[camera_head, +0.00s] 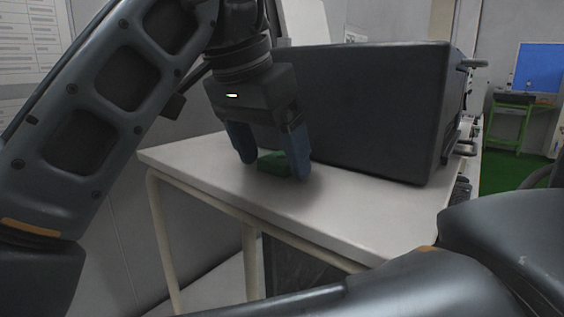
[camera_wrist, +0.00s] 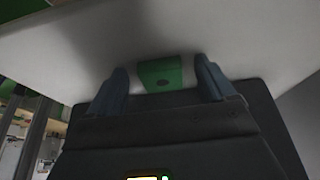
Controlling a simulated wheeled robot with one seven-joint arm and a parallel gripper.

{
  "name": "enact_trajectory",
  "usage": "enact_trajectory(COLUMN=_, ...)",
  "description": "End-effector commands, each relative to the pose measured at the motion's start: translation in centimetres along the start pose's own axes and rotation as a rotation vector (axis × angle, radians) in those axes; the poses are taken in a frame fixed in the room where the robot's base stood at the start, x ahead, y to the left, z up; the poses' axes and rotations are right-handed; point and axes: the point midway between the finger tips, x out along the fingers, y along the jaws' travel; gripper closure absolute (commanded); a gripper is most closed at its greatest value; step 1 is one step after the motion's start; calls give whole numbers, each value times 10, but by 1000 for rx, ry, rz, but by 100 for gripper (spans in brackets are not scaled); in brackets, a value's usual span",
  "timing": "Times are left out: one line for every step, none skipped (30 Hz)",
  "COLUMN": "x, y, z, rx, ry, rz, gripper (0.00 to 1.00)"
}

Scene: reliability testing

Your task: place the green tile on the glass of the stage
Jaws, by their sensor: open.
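The green tile (camera_head: 273,163) lies on the white table near its left end, in front of a large dark box. My gripper (camera_head: 273,172) is over it, pointing down, with its two blue-grey fingers apart. In the head view the tile shows between the fingers. In the wrist view the tile (camera_wrist: 160,73) is between the open fingers (camera_wrist: 167,80), with a gap on each side, so it is not clamped. A small dark mark shows on its face. I cannot make out the stage or its glass in either view.
The large dark box (camera_head: 375,110) stands on the white table (camera_head: 345,205) close behind and right of my gripper. The table's front strip is clear. A green bench with a blue screen (camera_head: 540,68) is far right.

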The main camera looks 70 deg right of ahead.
Motion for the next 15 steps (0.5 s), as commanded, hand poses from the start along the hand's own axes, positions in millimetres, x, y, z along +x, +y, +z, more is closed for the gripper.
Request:
enact_trajectory(x=0, y=0, z=0, rx=0, ry=0, rz=0, gripper=17)
enact_trajectory(x=0, y=0, z=0, rx=0, ry=0, rz=0, gripper=17)
enact_trajectory(x=0, y=0, z=0, rx=0, ry=0, rz=0, gripper=18)
enact_trajectory(x=0, y=0, z=0, rx=0, ry=0, rz=0, gripper=21)
enact_trajectory(x=0, y=0, z=0, rx=0, ry=0, rz=0, gripper=24)
enact_trajectory(x=0, y=0, z=0, rx=0, ry=0, rz=0, gripper=28)
enact_trajectory(x=0, y=0, z=0, rx=0, ry=0, rz=0, gripper=30)
enact_trajectory(x=0, y=0, z=0, rx=0, ry=0, rz=0, gripper=33)
enact_trajectory(x=0, y=0, z=0, rx=0, ry=0, rz=0, gripper=37)
enact_trajectory(x=0, y=0, z=0, rx=0, ry=0, rz=0, gripper=40)
enact_trajectory(x=0, y=0, z=0, rx=0, ry=0, rz=0, gripper=43)
enact_trajectory(x=0, y=0, z=0, rx=0, ry=0, rz=0, gripper=47)
enact_trajectory(x=0, y=0, z=0, rx=0, ry=0, rz=0, gripper=50)
enact_trajectory(x=0, y=0, z=0, rx=0, ry=0, rz=0, gripper=52)
enact_trajectory(x=0, y=0, z=0, rx=0, ry=0, rz=0, gripper=56)
